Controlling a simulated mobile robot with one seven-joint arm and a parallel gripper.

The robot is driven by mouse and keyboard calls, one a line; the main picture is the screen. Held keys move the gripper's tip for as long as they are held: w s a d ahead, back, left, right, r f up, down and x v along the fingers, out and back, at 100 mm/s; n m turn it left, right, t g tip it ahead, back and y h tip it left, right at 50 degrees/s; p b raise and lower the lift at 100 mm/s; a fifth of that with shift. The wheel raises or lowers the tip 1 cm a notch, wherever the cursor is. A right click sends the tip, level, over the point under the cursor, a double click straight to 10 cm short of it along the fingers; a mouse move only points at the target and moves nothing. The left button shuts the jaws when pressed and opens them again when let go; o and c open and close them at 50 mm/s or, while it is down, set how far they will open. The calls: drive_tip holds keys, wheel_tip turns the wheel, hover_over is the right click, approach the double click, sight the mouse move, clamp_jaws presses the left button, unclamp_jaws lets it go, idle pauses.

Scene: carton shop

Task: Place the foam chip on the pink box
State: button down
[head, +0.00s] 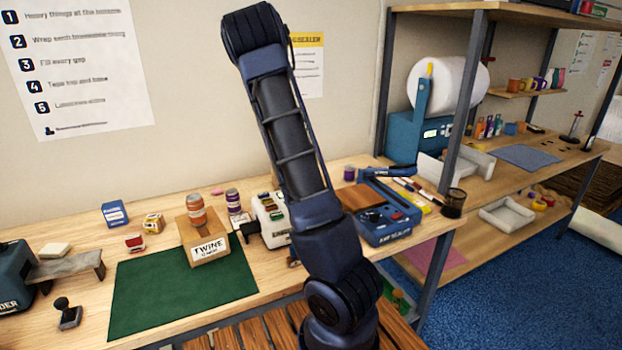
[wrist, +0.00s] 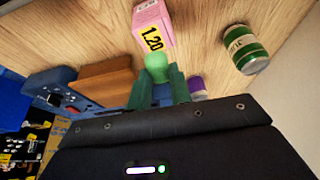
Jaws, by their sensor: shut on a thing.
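In the wrist view my gripper (wrist: 158,90) shows two green fingers. They are shut on a rounded green piece, which I take as the foam chip (wrist: 157,65). The pink box (wrist: 153,22), with a yellow "1.20" label, is on the wooden surface just beyond the chip. The chip overlaps the box's near end in the picture; I cannot tell whether they touch. In the head view my arm hides the gripper, the chip and the pink box.
A green-and-white can (wrist: 242,50) stands right of the pink box. A purple-and-white item (wrist: 197,86) is partly hidden beside my fingers. The green mat (head: 180,300) has bare room.

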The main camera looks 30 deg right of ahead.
drive_tip(key=shift+f, duration=2)
drive_tip(key=shift+f, duration=0.1)
drive_tip(key=c, duration=1.3)
unclamp_jaws()
drive_tip(key=v, duration=1.1)
drive_tip(key=s+a+r+n+t+y, duration=0.1)
drive_tip(key=s+a+r+n, duration=0.3)
drive_tip(key=s, duration=0.7)
drive_tip(key=s+a+r+n+t+y, duration=0.2)
drive_tip(key=s+a+r+n, duration=0.3)
drive_tip(key=s, duration=0.7)
drive_tip(key=s+a+r+n+t+y, duration=0.1)
drive_tip(key=s+a+r+n, duration=0.3)
drive_tip(key=s+a+n, duration=0.3)
drive_tip(key=shift+s+a+r+n+t, duration=0.15)
drive_tip(key=shift+s+n, duration=0.2)
drive_tip(key=shift+s, duration=0.5)
drive_tip(key=shift+s+a+r+n+t, duration=0.1)
drive_tip(key=shift+s+n, duration=0.2)
drive_tip(key=shift+s, duration=0.55)
drive_tip(key=shift+s+a+r+n+t, duration=0.15)
drive_tip(key=shift+s+n, duration=0.2)
drive_tip(key=shift+s, duration=0.5)
